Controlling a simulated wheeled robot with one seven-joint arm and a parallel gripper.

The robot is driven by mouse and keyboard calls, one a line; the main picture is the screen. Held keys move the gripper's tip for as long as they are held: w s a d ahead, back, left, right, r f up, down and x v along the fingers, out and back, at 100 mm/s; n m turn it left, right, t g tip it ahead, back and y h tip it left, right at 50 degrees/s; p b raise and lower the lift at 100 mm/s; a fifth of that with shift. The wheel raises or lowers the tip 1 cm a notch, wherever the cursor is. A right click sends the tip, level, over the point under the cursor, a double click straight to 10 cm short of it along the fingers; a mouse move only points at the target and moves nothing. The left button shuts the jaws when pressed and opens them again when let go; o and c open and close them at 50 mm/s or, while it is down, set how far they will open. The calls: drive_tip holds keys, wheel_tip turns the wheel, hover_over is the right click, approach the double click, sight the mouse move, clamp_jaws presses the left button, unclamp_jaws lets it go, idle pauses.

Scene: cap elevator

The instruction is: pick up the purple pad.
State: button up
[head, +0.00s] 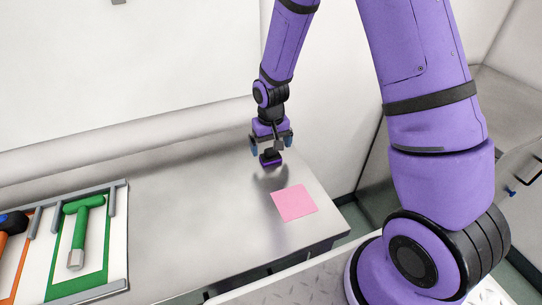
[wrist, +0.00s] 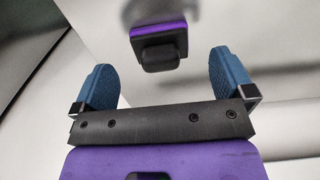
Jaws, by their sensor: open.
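The purple pad (head: 271,161) has a dark knob on top and rests on the grey metal table, near the wall at its back right. In the wrist view the purple pad (wrist: 159,30) is at the top centre, ahead of the fingertips and apart from them. My gripper (head: 272,146) is just above the pad in the head view, with its blue fingertips spread. The wrist view shows my gripper (wrist: 163,75) open, with nothing between its fingers.
A pink square (head: 294,202) lies flat on the table (head: 190,200), nearer the front right edge. The table's middle is clear. Walls stand behind the table and to its right.

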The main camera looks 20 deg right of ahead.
sight(271, 149)
drive_tip(key=shift+w+f, duration=0.1)
drive_tip(key=shift+f, duration=2.1)
drive_tip(key=c, duration=1)
drive_tip(key=shift+c, duration=0.2)
drive_tip(key=shift+r, duration=0.1)
drive_tip(key=shift+r, duration=0.7)
wheel_tip(271, 149, up, 2)
drive_tip(key=shift+a+r, duration=0.1)
drive_tip(key=shift+r, duration=0.05)
drive_tip(key=s+a, duration=0.2)
drive_tip(key=s, duration=0.2)
drive_tip(key=s+a, duration=0.3)
drive_tip(key=s, duration=0.2)
drive_tip(key=s+a+r, duration=0.1)
drive_tip(key=s+a, duration=0.1)
drive_tip(key=s, duration=0.3)
drive_tip(key=shift+a+r, duration=0.1)
drive_tip(key=shift+a, duration=0.3)
